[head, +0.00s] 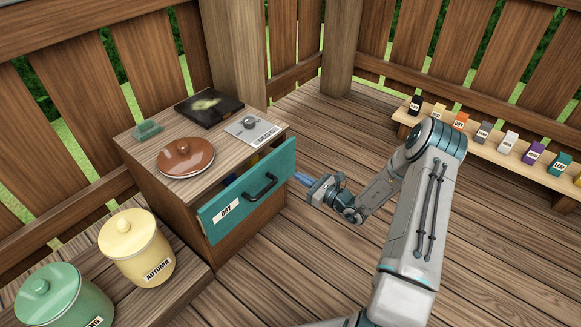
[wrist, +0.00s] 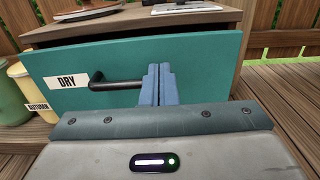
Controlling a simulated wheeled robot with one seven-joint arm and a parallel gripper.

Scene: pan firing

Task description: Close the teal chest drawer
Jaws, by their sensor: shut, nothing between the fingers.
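The wooden chest (head: 150,185) stands on the deck with its teal drawer (head: 237,205) pulled partly out. The drawer front has a black handle and a "DRY" label, and a sliver of the inside shows above its edge. My gripper (head: 300,178) is shut and empty, near the right end of the drawer front. In the wrist view my blue fingertips (wrist: 160,72) point at the teal front (wrist: 210,70), just at the right end of the black handle (wrist: 115,85). I cannot tell whether they touch the front.
On the chest top are a brown lid (head: 186,158), a dark book (head: 208,108), a small green dish (head: 147,130) and a grey card (head: 252,130). Yellow (head: 137,248) and green (head: 65,297) canisters stand at left. A low shelf with labelled blocks (head: 485,132) is at right. The deck between is clear.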

